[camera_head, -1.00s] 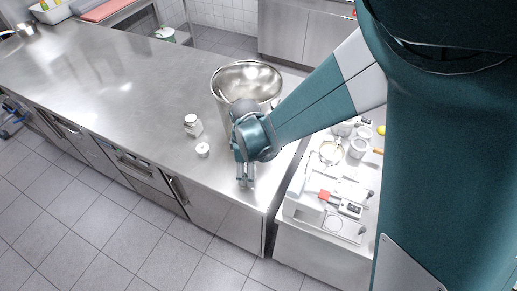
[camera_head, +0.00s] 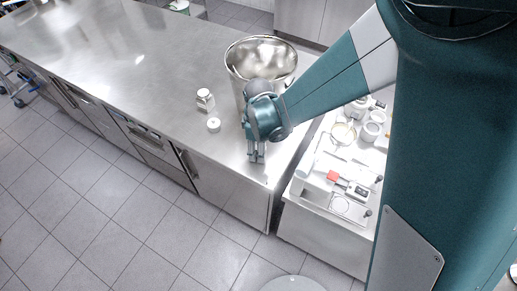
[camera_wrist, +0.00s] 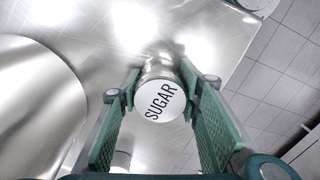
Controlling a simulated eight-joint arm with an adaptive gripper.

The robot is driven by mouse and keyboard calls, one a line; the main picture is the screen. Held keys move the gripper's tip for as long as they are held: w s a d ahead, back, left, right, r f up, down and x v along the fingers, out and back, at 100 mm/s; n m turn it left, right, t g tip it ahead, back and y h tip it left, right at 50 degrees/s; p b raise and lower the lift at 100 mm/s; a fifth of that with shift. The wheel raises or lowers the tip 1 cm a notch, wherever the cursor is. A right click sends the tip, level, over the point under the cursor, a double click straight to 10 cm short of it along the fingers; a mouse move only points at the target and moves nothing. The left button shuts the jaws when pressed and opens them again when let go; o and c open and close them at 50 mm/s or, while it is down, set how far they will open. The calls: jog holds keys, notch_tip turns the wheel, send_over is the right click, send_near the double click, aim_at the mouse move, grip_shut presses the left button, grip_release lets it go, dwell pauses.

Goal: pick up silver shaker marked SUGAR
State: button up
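The silver shaker marked SUGAR (camera_wrist: 165,92) has a white face with black letters and shows in the middle of the wrist view, at the far end of my fingers. My gripper (camera_wrist: 160,72) is open, with one green padded finger on each side of the shaker. A small gap shows at the left finger; whether the right finger touches cannot be told. In the head view my gripper (camera_head: 256,157) points down at the counter's front right corner, and I cannot make out the shaker there behind the gripper.
A large steel pot (camera_head: 235,82) stands close behind my gripper. A white jar (camera_head: 205,100) and a small white-topped container (camera_head: 213,125) stand to the left on the steel counter (camera_head: 110,75). A lower, cluttered work surface lies to the right. The counter's left part is mostly clear.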

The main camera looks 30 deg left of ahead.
jog(key=shift+c, duration=1.1)
jog(key=shift+r, duration=0.15)
jog(key=shift+r, duration=4.85)
